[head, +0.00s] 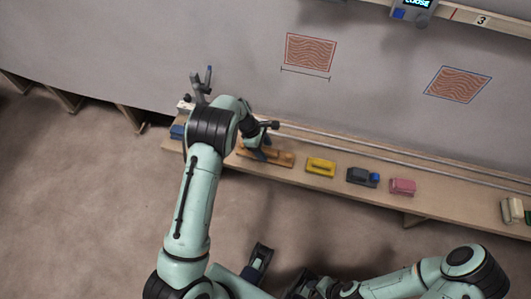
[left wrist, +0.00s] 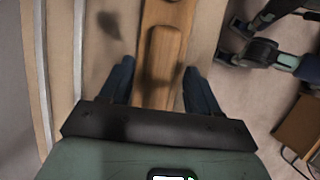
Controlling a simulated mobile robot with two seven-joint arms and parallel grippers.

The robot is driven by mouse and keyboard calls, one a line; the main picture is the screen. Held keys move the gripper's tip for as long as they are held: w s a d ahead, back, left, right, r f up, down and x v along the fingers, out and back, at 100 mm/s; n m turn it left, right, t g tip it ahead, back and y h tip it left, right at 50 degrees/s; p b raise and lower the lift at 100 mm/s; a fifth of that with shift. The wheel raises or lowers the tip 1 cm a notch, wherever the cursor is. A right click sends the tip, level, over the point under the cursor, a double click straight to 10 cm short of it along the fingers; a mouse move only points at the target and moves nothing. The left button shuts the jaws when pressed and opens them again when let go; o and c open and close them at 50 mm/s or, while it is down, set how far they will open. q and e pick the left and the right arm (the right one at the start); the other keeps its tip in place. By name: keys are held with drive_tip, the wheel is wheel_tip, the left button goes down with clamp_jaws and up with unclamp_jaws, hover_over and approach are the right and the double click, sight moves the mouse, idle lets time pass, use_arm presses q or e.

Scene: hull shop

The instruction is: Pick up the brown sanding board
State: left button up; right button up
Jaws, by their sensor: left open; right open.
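The brown sanding board (head: 284,159) is a long wooden board with a raised grip, lying on the ledge left of the yellow tool. My left gripper (head: 262,147) is over it and hides part of it. In the left wrist view the board (left wrist: 164,52) runs lengthwise between the two dark fingers of my left gripper (left wrist: 158,68). The fingers are spread, one on each side, with a visible gap to the board. Their height above it is hard to tell. My right gripper (head: 283,264) is low in the head view, away from the ledge, open and empty.
On the ledge (head: 440,208) stand a yellow tool (head: 320,167), a dark grey tool with a blue knob (head: 360,177), a pink block (head: 402,187) and a cream item (head: 512,209). A rail (head: 400,158) runs behind them. The floor (head: 90,210) in front is clear.

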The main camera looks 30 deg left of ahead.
sight(264, 149)
use_arm(q)
drive_tip(key=shift+f, duration=0.1)
clamp_jaws()
idle(0.3)
wheel_tip(264, 149, up, 21)
drive_tip(key=p, duration=0.3)
drive_tip(key=shift+f, duration=0.2)
